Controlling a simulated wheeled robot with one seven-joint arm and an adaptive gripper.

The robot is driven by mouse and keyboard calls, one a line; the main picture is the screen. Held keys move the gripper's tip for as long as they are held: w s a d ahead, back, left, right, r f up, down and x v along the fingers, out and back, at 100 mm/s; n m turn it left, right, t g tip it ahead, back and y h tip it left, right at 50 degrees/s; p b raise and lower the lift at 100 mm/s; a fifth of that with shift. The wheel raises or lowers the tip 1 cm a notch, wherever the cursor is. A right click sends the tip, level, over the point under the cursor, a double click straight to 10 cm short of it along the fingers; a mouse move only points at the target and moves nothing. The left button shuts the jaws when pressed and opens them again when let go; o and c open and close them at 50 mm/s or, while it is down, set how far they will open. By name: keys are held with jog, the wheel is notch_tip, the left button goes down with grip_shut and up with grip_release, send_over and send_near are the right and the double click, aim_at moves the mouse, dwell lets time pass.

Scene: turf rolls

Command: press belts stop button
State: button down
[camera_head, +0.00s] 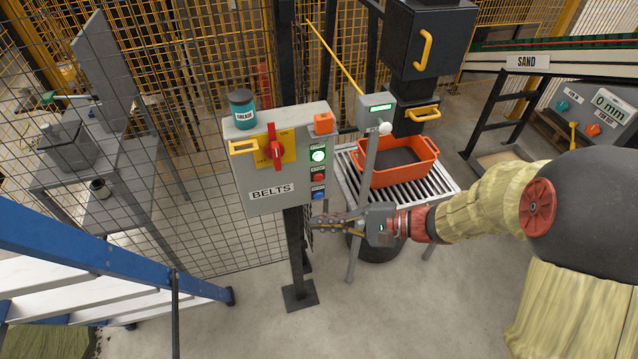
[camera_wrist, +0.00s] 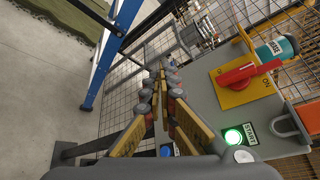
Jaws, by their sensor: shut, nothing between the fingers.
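The grey belts panel (camera_head: 240,190) stands on a dark post, with a red rotary switch on a yellow plate. On its right side a lit green button (camera_head: 318,156) sits above a red button (camera_head: 318,177), with a blue button (camera_head: 318,194) below. The red one appears to be the stop button; its label is too small to read. My gripper (camera_head: 314,223) is shut and empty, just below the blue button. In the wrist view, my fingers (camera_wrist: 162,75) reach past the panel; the green START button (camera_wrist: 233,136) and blue button (camera_wrist: 165,150) show, while the red button is hidden.
A teal grease pot (camera_head: 242,110) stands on top of the panel. An orange tray (camera_head: 415,172) lies on a roller stand behind my gripper. A small grey box on a post (camera_head: 377,110) stands close right of the panel. A blue ladder (camera_head: 110,255) leans at left.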

aim_at(318, 177)
jog(key=w+d+f+m+t, duration=0.3)
jog(key=w+f+m+t, duration=0.1)
jog(key=w+f, duration=0.1)
jog(key=shift+w+d+f+m+t+y+b, duration=0.2)
jog(key=shift+w+m+t+y+b, duration=0.15)
jog(key=shift+w, duration=0.55)
jog(key=w+a+b, duration=0.1)
jog(key=w+a, duration=0.1)
jog(key=w, duration=0.6)
jog(key=shift+w+a, duration=0.2)
jog(key=shift+a, duration=0.05)
jog(key=shift+w, duration=0.1)
dwell(0.6)
jog(key=shift+w+a+b, duration=0.1)
jog(key=shift+w+b, duration=0.2)
